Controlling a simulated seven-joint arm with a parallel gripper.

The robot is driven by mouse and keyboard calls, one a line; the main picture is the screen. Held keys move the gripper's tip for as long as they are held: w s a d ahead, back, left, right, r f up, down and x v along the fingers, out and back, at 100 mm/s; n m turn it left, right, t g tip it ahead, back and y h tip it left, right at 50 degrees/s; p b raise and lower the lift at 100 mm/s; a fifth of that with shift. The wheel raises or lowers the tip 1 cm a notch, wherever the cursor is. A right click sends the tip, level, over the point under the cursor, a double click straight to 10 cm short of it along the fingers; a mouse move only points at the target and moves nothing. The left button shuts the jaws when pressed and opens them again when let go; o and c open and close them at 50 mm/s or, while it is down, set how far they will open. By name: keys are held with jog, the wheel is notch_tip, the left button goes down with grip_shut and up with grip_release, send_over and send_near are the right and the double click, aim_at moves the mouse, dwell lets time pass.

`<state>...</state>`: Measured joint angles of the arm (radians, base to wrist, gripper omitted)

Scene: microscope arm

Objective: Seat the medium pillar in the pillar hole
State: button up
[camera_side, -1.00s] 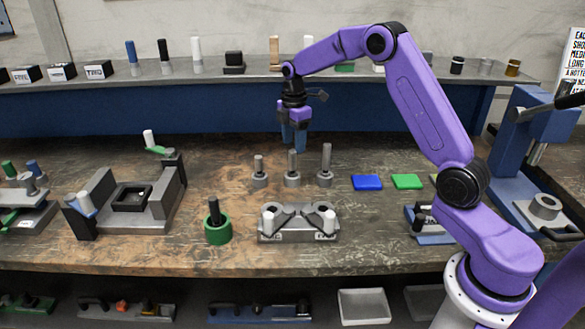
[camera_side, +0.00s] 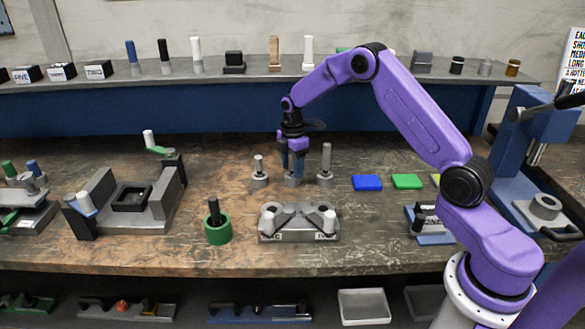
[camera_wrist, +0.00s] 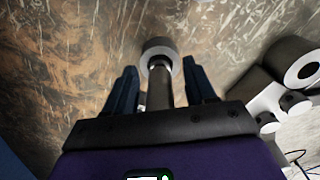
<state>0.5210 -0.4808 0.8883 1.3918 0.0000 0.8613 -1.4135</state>
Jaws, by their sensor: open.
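The medium pillar is the middle of three grey pillars in round bases; in the wrist view the pillar (camera_wrist: 158,90) stands between my two fingers, with its round base (camera_wrist: 160,50) beyond. In the side view my gripper (camera_side: 293,174) is lowered over it, pointing down, and hides most of the post; only the base (camera_side: 293,182) shows clearly. My gripper (camera_wrist: 160,85) is open, with a gap visible on both sides of the post. The shorter pillar (camera_side: 259,166) stands to the left, the taller pillar (camera_side: 326,160) to the right. I cannot tell which opening is the pillar hole.
A grey block with two angled white-ended cylinders (camera_side: 298,236) sits in front. A green ring with a black post (camera_side: 217,235) and a grey fixture with a dark square recess (camera_side: 132,197) are left. Blue (camera_side: 367,183) and green (camera_side: 406,181) plates lie right.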

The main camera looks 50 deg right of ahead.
grip_shut()
jog(key=shift+r, duration=0.1)
